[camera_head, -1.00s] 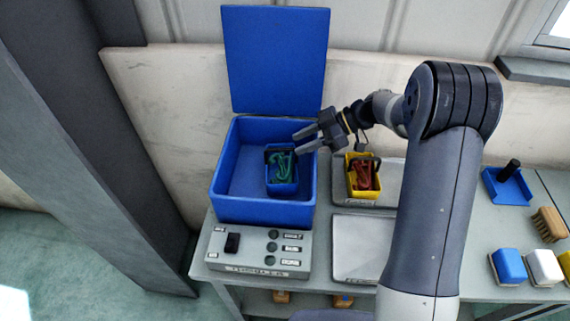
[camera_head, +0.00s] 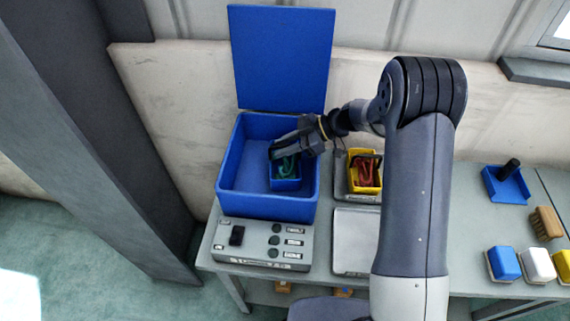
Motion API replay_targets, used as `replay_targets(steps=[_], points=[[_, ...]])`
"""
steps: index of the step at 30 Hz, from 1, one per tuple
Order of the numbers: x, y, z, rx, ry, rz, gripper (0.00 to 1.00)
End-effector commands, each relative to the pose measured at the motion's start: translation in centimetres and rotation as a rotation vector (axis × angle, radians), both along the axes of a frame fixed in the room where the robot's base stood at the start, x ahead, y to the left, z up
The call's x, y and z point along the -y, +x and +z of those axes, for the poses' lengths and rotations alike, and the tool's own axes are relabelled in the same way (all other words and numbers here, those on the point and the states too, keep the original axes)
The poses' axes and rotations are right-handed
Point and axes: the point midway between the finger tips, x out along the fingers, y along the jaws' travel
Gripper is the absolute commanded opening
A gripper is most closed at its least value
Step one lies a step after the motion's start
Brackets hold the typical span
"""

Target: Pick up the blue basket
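The small blue basket (camera_head: 286,184) stands inside a larger open blue box (camera_head: 236,200), toward its right side. It holds green parts (camera_head: 285,167). My gripper (camera_head: 284,147) reaches in from the right over the box, with its fingers at the top rear of the basket. The fingers overlap the place of the basket's dark handle, which they partly hide. I cannot tell whether they touch or grip it. The basket still appears to stand low in the box.
The box's blue lid (camera_head: 282,57) stands upright behind it. A grey control panel (camera_head: 262,244) lies in front. A yellow basket (camera_head: 364,174) with red parts sits on a tray to the right. Brushes (camera_head: 504,265) and a blue dustpan-like holder (camera_head: 508,187) lie farther right.

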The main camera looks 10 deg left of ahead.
Motion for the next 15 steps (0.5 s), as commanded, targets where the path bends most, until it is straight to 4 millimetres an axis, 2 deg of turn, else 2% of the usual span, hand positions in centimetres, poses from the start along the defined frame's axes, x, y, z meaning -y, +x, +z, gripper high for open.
replay_targets(steps=[2,9,15], points=[[0.01,0.01,0.02,0.0,0.0,0.0,0.2],[0.01,0.01,0.03,0.0,0.0,0.0,0.01],[0.01,0.01,0.04,0.0,0.0,0.0,0.0]])
